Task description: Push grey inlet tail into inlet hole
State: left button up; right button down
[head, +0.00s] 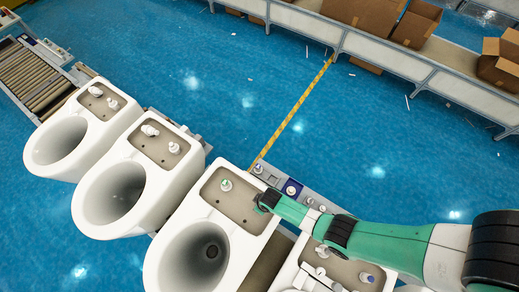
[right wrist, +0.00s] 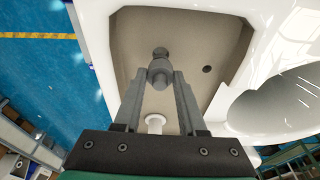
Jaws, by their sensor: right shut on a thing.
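My right gripper (head: 262,207) reaches from the right into the cistern of the nearest full toilet (head: 212,235). In the right wrist view its fingers (right wrist: 159,80) are shut on the grey inlet tail (right wrist: 160,74), a short stepped cylinder. The tail lines up with the dark inlet hole (right wrist: 161,51) in the beige cistern floor. Its far end overlaps the hole's near edge in the picture; I cannot tell whether it is inside. The fingers hide the tail in the head view. My left gripper is not in view.
A second small hole (right wrist: 207,69) lies beside the inlet hole. A white fitting (right wrist: 155,123) shows between the fingers; a white-green one (head: 226,184) stands in the cistern. Other toilets (head: 125,190) with fittings line the conveyor. Cardboard boxes (head: 365,14) stand on a far conveyor.

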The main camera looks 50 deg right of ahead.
jog(key=shift+f+b, duration=1.7)
jog(key=shift+f, duration=0.05)
jog(key=shift+r, duration=0.1)
jog(key=shift+r+p, duration=1.4)
jog(key=shift+p, duration=0.05)
jog(key=shift+f, duration=0.2)
dwell(0.4)
jog(key=shift+f+b, duration=0.3)
jog(key=shift+b, duration=0.25)
jog(key=shift+f+b, duration=0.9)
jog(key=shift+f, duration=0.05)
jog(key=c, duration=0.9)
grip_release()
jog(key=o, duration=0.5)
